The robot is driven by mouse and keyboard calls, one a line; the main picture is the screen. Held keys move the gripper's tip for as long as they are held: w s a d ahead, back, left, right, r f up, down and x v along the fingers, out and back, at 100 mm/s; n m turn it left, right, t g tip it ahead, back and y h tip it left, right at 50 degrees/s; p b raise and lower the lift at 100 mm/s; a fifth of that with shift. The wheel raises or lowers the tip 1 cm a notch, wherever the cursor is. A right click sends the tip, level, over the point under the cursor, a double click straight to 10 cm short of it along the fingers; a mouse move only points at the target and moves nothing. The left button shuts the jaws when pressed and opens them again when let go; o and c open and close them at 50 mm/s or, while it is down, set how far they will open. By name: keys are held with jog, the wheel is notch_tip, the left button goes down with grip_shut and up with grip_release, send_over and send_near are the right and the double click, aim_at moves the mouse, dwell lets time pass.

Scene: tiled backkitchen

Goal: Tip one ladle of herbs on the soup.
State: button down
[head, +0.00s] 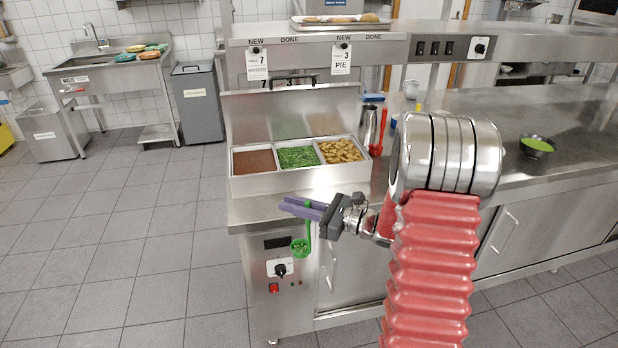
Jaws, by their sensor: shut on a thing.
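My gripper (297,207), with purple fingers, is shut on the upright handle of a green ladle. The ladle (300,247) hangs below the fingers in front of the counter's front face, its cup low. Some green bits seem to show in the cup, but it is too small to tell how full it is. The chopped green herbs (299,157) fill the middle pan of the steel bain-marie, above and behind the gripper. The soup (538,144) is bright green in a dark bowl (537,153) on the right counter, far from my gripper.
Pans of brown sauce (256,161) and golden chunks (340,150) flank the herbs. A steel container (368,126) and a red utensil (383,130) stand right of the pans. An overhead shelf (310,42) carries order tickets. The counter left of the soup bowl is mostly clear.

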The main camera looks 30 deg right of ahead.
jog(key=s+a+f+n+g+y, duration=0.2)
jog(key=s+a+f+g+y, duration=0.1)
jog(key=a+f, duration=0.9)
notch_tip(320, 180, down, 4)
jog(key=shift+s+n, duration=0.25)
jog(key=shift+n, duration=0.15)
